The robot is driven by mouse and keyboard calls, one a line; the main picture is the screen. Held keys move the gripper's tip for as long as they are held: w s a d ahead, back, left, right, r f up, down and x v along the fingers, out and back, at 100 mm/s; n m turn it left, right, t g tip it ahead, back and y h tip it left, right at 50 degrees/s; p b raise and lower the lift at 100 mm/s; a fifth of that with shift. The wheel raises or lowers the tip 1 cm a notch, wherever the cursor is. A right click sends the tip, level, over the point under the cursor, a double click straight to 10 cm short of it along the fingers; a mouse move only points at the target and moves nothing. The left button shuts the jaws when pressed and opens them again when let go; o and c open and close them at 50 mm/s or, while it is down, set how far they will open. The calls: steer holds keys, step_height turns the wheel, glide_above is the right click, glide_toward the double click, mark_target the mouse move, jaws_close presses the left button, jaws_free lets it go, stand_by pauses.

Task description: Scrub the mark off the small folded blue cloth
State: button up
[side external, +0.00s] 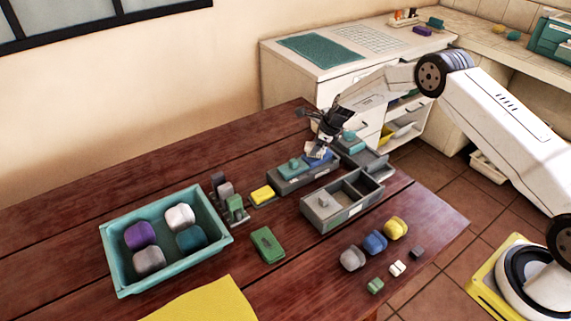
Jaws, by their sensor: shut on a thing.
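A folded blue cloth (374,241) lies on the red-brown wooden table at the right, between a grey and a yellow one. I cannot make out a mark on it from here. My gripper (323,149) points down over a long grey holder (290,182) at the table's back, away from that cloth. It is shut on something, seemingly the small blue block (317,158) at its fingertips. The fingers partly hide the block, and I cannot tell whether it touches the holder. A teal block (295,165) sits on the holder beside it.
A teal tray (117,262) with several folded cloths stands at the left. A grey divided box (320,216) stands mid-table. A green block (267,244), a yellow block (262,194) and small upright pieces (235,208) are nearby.

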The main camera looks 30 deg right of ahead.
steer(key=shift+a, duration=0.2)
steer(key=shift+d, duration=1.55)
steer(key=shift+a, duration=0.15)
steer(key=shift+a, duration=1.4)
steer(key=shift+d, duration=0.15)
steer(key=shift+s+d+f, duration=0.1)
steer(key=shift+d+f, duration=0.05)
steer(key=shift+d, duration=1.25)
steer(key=shift+a, duration=0.2)
